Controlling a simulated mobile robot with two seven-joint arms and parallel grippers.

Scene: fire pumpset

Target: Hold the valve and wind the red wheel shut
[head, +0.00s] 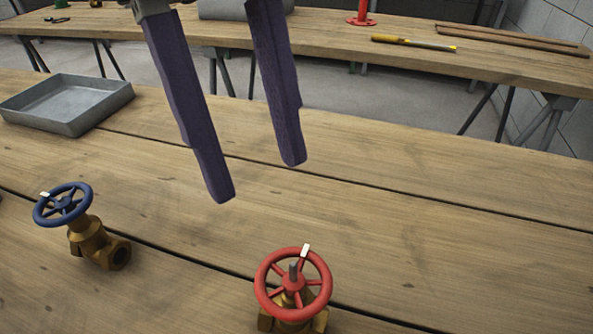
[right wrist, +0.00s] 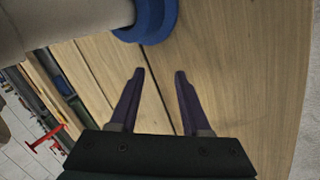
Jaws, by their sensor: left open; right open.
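The red wheel (head: 311,284) sits on a brass valve (head: 265,321) at the bottom middle of the head view. It has spokes, a dark stem end at its hub and a white mark on its far rim. The lower valve body is cut off by the frame edge. My left gripper (head: 257,180) is open and empty above the bench, beyond the red wheel and apart from it. My right gripper (right wrist: 160,74) shows in the right wrist view, open and empty above wooden planks. Neither valve can be made out in that view.
A second brass valve (head: 88,240) with a blue wheel (head: 62,205) stands at the left. A grey tray (head: 98,118) lies behind it. The plank bench (head: 430,235) is clear to the right. A back bench holds a yellow tool (head: 413,43) and a red flanged part (head: 361,20).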

